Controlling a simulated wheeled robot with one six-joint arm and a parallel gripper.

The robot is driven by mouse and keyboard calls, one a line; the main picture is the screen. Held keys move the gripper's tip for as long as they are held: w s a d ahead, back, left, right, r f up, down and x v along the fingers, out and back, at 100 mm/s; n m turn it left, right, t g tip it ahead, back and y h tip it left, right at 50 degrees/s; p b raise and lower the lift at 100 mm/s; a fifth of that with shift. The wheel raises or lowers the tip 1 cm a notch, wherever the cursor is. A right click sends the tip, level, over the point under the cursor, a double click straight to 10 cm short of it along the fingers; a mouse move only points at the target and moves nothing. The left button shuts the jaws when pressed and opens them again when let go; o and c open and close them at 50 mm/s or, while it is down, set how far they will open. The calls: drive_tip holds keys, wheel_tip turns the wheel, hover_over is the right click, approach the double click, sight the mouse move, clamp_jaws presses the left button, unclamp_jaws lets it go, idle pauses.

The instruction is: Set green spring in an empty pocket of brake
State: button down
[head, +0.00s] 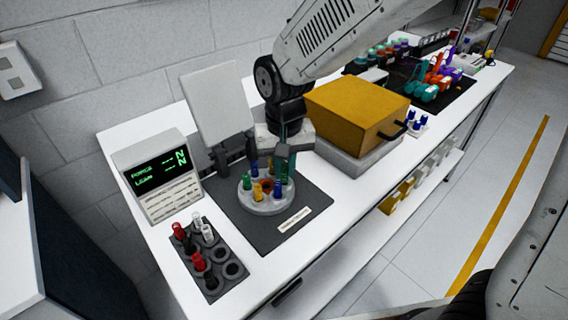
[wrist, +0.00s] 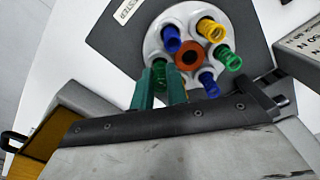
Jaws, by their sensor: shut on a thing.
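The brake is a round pale grey disc (head: 265,208) with an orange-brown hub (wrist: 188,55) and a ring of pockets around it. In the wrist view two blue springs (wrist: 171,40) (wrist: 209,83), a yellow spring (wrist: 211,29) and a green spring (wrist: 230,60) stand in pockets. My gripper (wrist: 160,88) is shut on another green spring (wrist: 158,72), at the near left edge of the disc. I cannot tell whether its lower end is inside a pocket or just above one. In the head view my gripper (head: 284,172) is over the right back of the brake.
The brake stands on a dark mat (head: 295,235). A dark rack (head: 225,272) with red, white and black pieces is at front left, beside a display box (head: 158,177). A pale upright panel (head: 217,103) is behind; a yellow box (head: 357,113) stands close right.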

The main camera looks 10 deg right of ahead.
drive_tip(key=shift+f, duration=0.65)
idle(0.3)
drive_tip(key=c, duration=1.3)
unclamp_jaws()
drive_tip(key=shift+r, duration=3)
